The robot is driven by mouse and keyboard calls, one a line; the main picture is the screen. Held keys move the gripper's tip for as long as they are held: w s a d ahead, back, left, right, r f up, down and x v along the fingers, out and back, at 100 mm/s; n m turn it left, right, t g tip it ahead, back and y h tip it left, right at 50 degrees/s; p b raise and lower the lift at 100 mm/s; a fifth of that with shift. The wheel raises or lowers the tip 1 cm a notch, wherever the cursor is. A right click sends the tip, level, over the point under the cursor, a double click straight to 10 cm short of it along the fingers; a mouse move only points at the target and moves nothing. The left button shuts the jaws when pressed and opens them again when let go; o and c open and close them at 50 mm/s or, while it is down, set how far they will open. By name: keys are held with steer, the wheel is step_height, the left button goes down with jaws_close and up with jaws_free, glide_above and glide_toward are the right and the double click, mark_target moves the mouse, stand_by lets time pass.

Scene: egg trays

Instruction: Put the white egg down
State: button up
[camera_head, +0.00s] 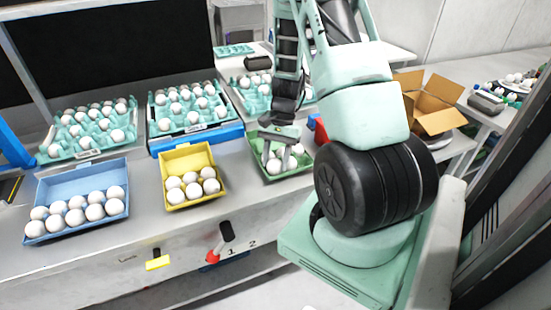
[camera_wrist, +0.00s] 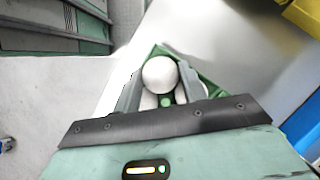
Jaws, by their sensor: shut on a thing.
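My gripper (camera_head: 279,148) is over the green egg carton (camera_head: 287,176) on the counter. In the wrist view my gripper (camera_wrist: 158,82) is shut on a white egg (camera_wrist: 160,73), with a finger at each side. The green carton also shows behind and beside the egg in the wrist view (camera_wrist: 209,84). Other white eggs sit in this carton, partly hidden by the fingers and the held egg. I cannot tell whether the held egg touches the carton.
A yellow carton (camera_head: 178,200) and a blue carton (camera_head: 76,226), both with eggs, stand to the left. Teal egg trays (camera_head: 88,150) stand behind them. An open cardboard box (camera_head: 432,122) is at the right. Bare counter lies between the yellow and green cartons.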

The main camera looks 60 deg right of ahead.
steer(key=shift+f, duration=0.1)
steer(key=shift+f, duration=0.15)
steer(key=o, duration=0.6)
